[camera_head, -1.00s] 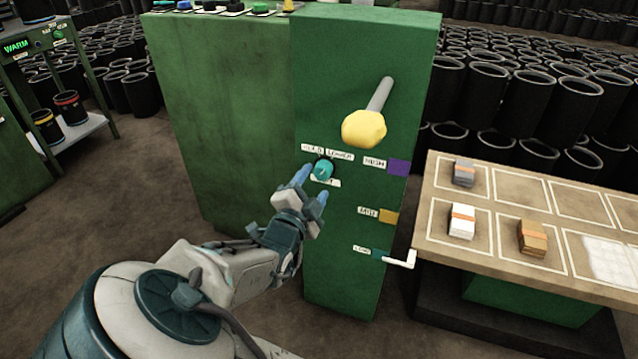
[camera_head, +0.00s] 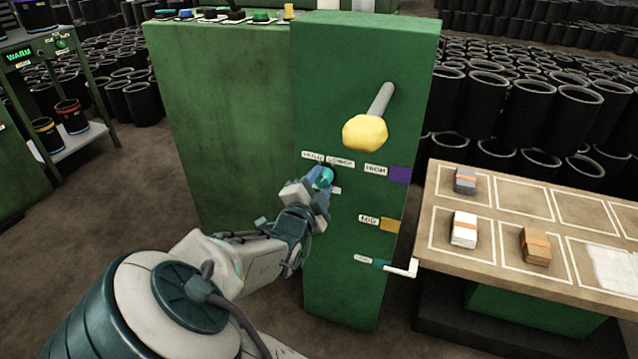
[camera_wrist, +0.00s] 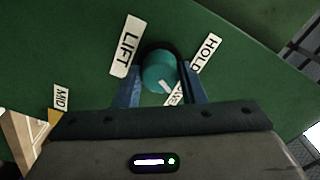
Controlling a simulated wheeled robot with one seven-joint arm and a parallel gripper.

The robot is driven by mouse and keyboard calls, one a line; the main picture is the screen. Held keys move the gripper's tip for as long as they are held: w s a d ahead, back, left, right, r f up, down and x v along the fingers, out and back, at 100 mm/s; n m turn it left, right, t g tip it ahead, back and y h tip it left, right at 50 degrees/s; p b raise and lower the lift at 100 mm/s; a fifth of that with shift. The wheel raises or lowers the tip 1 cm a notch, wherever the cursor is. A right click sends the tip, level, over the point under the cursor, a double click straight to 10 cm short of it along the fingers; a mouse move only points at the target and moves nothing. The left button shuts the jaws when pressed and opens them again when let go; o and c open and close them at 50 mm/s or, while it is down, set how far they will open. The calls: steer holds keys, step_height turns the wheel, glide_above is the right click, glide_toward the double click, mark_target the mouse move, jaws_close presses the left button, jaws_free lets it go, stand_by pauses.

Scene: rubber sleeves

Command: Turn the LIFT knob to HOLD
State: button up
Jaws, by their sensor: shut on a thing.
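The LIFT knob (camera_head: 327,177) is a round teal knob on the front of the green column (camera_head: 345,255). It also shows in the wrist view (camera_wrist: 158,72), with a white pointer mark on its face directed toward the partly covered LOWER label (camera_wrist: 180,93). The LIFT label (camera_wrist: 126,53) lies left of the knob and the HOLD label (camera_wrist: 207,54) right of it in that view. My gripper (camera_head: 323,180) is at the knob, its blue fingers on either side and shut on it. The wrist view also shows my gripper (camera_wrist: 163,90).
A yellow-headed lever (camera_head: 364,133) sticks out above the knob. HIGH, MID and low markers run down the column's right side, with a white pointer (camera_head: 402,269) at the lowest. A table (camera_head: 480,258) with small banded stacks stands right.

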steer(key=shift+r+n+p, duration=0.15)
steer(key=shift+n+p, duration=0.15)
steer(key=shift+p, duration=0.15)
steer(key=n+p, duration=0.1)
steer(key=p, duration=0.2)
steer(key=shift+r+n, duration=0.15)
steer(key=shift+n, duration=0.25)
steer(key=n+p, duration=0.2)
steer(key=p, duration=0.1)
steer(key=shift+n, duration=0.3)
steer(key=n+p, duration=0.3)
steer(key=p, duration=0.1)
steer(key=shift+n, duration=0.3)
steer(key=shift+f+n+p, duration=0.25)
steer(key=shift+n+p, duration=1.25)
steer(key=shift+n, duration=0.1)
steer(key=o, duration=1)
